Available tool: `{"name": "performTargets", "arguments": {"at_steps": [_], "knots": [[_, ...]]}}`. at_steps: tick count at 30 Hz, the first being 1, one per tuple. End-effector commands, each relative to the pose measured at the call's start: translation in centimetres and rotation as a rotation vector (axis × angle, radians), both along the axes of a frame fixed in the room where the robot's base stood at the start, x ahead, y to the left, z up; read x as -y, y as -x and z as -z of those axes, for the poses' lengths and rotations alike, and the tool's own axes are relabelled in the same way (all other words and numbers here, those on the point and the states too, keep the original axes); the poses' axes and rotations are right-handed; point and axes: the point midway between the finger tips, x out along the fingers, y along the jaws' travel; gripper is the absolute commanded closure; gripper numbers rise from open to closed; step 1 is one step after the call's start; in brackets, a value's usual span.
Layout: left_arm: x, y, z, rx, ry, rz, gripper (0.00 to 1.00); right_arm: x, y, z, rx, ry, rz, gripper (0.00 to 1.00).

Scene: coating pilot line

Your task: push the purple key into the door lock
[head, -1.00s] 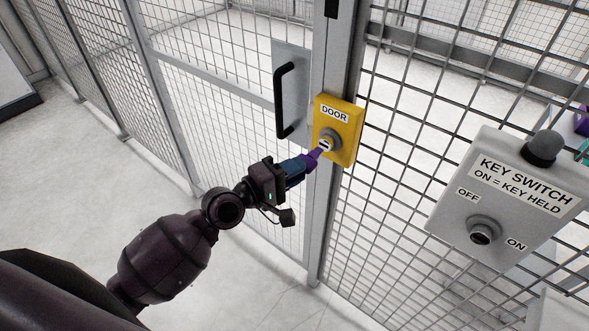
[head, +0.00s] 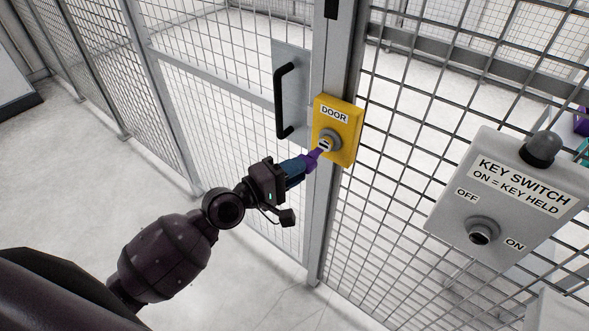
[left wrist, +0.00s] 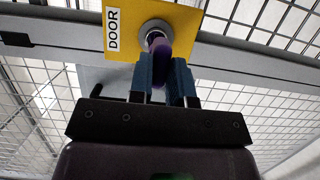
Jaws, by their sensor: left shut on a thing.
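The yellow door lock plate (head: 348,140), labelled DOOR, is on the grey post and has a round metal lock (head: 328,143). My left gripper (head: 304,164) is shut on the purple key (head: 313,156), with its blue fingers just below and left of the lock. In the left wrist view the key (left wrist: 159,62) stands between the fingers (left wrist: 162,82), its far end at the lock (left wrist: 153,30). The key's tip is hidden, so I cannot tell how deep it sits in the lock. My right gripper is out of view.
A black door handle (head: 282,100) is left of the lock on the mesh door. A grey key switch box (head: 508,190) with a dark knob on top is at the right. Mesh fence panels surround the lock. The pale floor at the left is clear.

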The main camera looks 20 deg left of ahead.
Motion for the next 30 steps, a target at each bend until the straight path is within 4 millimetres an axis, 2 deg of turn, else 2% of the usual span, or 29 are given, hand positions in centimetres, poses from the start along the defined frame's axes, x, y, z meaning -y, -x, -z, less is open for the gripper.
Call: {"name": "performTargets", "arguments": {"at_steps": [30], "knots": [[0.18,-0.55,-0.03,0.001,0.001,0.000,1.00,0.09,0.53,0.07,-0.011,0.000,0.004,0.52]]}}
